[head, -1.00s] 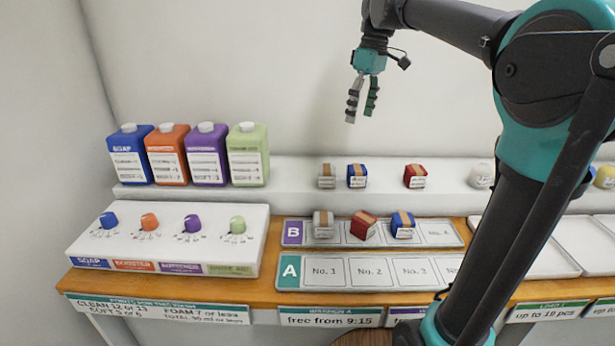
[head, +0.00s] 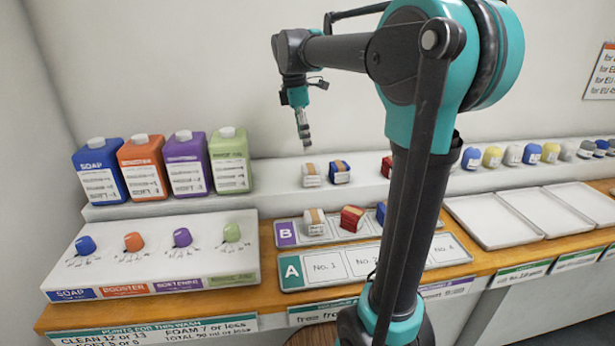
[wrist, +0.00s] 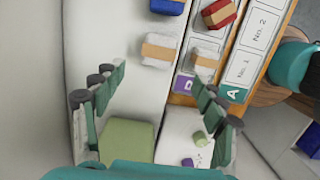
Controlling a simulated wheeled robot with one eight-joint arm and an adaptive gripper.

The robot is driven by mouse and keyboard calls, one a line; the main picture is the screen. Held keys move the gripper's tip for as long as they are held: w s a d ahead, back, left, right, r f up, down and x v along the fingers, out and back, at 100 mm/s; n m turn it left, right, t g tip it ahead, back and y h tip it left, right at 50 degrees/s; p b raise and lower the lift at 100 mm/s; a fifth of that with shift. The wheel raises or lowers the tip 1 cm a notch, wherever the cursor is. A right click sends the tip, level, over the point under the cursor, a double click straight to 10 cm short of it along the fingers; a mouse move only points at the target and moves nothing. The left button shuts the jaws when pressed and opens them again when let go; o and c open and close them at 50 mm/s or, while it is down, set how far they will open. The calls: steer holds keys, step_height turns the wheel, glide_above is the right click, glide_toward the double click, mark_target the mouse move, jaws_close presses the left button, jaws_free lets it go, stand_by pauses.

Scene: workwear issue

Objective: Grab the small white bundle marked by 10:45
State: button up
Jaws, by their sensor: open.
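One small white bundle (head: 312,174) with a tan band sits on the raised back shelf, left of a blue one. A second white bundle (head: 315,222) sits at the left end of board B (head: 286,234). The time marks on them are too small to read. In the wrist view, the shelf's white bundle (wrist: 160,50) and the board's white bundle (wrist: 205,60) lie side by side beyond the fingers. My gripper (head: 304,138) is open and empty, pointing down above the shelf near the white bundle. Its spread fingers show in the wrist view (wrist: 160,95).
A blue bundle (head: 340,172) and a red bundle (head: 387,166) share the shelf. Another red bundle (head: 352,218) is on board B. Board A (head: 330,267) looks empty in front. Tall bottles (head: 229,162) stand left of my gripper. Empty trays (head: 492,220) are at right.

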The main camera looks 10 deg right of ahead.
mark_target(309, 167)
steer(key=f, duration=0.4)
steer(key=d+f, duration=0.1)
steer(key=f, duration=0.3)
steer(key=d+f, duration=0.1)
steer(key=f, duration=0.3)
steer(key=shift+w+f, duration=0.1)
steer(key=shift+f, duration=0.05)
steer(key=shift+c, duration=0.6)
steer(key=c, duration=1.2)
steer(key=shift+o, duration=0.2)
